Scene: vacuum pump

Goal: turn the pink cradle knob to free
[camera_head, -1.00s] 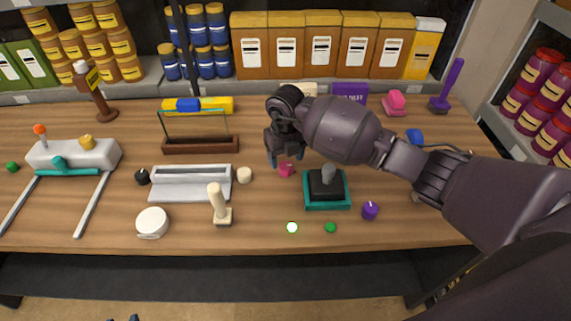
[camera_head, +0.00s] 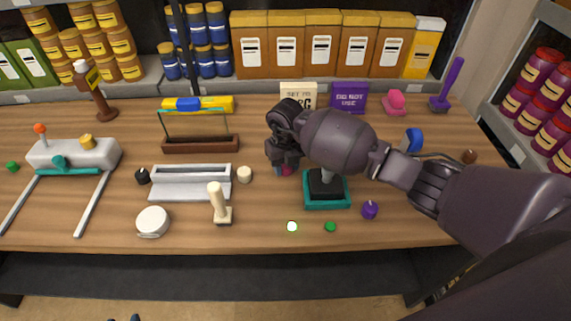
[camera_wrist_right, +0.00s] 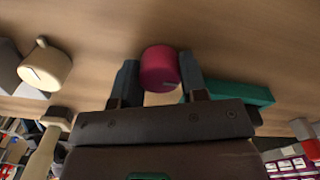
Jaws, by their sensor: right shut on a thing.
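The pink knob (camera_head: 287,170) stands on the wooden worktop left of the teal-based black block, mostly covered by my right gripper in the head view. In the right wrist view the knob (camera_wrist_right: 160,68) is a short magenta cylinder. My right gripper (camera_head: 283,168) has come down over it, and its two fingers (camera_wrist_right: 160,80) are shut on the knob's sides. A mark on the knob that shows its setting cannot be made out. Of my left gripper only small dark tips may show at the bottom edge of the head view.
The teal-based black block (camera_head: 326,190) stands close to the right of the gripper. A cream knob (camera_head: 244,174) and a grey tray (camera_head: 190,183) are to the left. A small round light (camera_head: 292,226) and a purple knob (camera_head: 370,210) lie nearer the front edge.

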